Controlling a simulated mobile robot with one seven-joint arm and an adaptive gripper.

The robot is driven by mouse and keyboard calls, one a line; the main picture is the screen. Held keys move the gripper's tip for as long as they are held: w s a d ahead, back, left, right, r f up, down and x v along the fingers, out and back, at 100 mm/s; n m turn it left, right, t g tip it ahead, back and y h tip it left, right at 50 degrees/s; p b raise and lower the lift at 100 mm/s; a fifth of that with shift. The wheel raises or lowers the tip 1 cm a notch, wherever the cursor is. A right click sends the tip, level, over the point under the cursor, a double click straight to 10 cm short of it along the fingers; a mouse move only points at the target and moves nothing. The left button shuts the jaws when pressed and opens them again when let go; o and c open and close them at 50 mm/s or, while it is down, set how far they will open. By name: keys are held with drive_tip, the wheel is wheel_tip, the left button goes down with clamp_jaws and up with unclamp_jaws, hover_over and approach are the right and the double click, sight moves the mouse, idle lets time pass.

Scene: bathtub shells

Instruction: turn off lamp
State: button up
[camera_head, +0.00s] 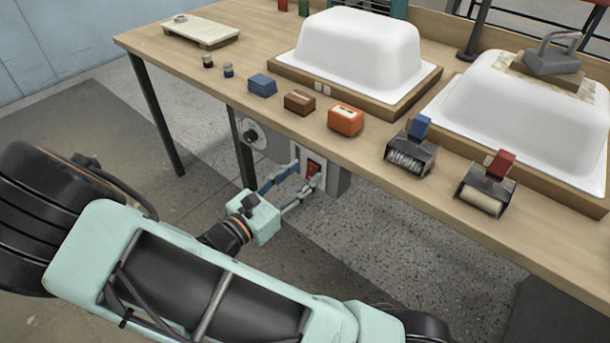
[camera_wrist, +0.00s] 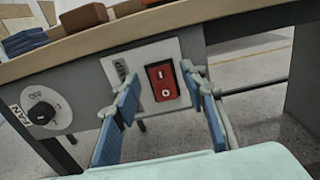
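A red rocker switch (camera_head: 314,168) with a dark frame sits on a light plate on the grey panel under the workbench. In the wrist view the switch (camera_wrist: 162,82) shows a line mark above and a round mark below; I cannot tell which side is pressed. My gripper (camera_head: 304,175) is open and empty in front of the panel. In the wrist view my gripper (camera_wrist: 160,85) has one blue-padded finger on each side of the switch. Contact with it cannot be made out. Writing left of the switch is partly hidden by the left finger. No lamp is recognisable.
A round black dial (camera_wrist: 41,113) marked FAN is left of the switch. The wooden benchtop (camera_head: 225,62) overhangs the panel. White tub shells (camera_head: 355,50) and several small blocks and brushes stand on it. Floor lies open left of the panel.

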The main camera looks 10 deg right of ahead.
drive_tip(key=shift+x, duration=0.8)
drive_tip(key=shift+c, duration=0.6)
clamp_jaws()
drive_tip(key=shift+s+a+f+t+h+b, duration=0.1)
drive_tip(key=shift+f+t+h+b, duration=0.2)
drive_tip(key=shift+t+h, duration=0.3)
drive_tip(key=shift+a+f+t+h+b, duration=0.15)
drive_tip(key=shift+t+h+b, duration=0.2)
drive_tip(key=shift+h, duration=0.45)
drive_tip(key=shift+o, duration=0.6)
unclamp_jaws()
drive_tip(key=v, duration=1.2)
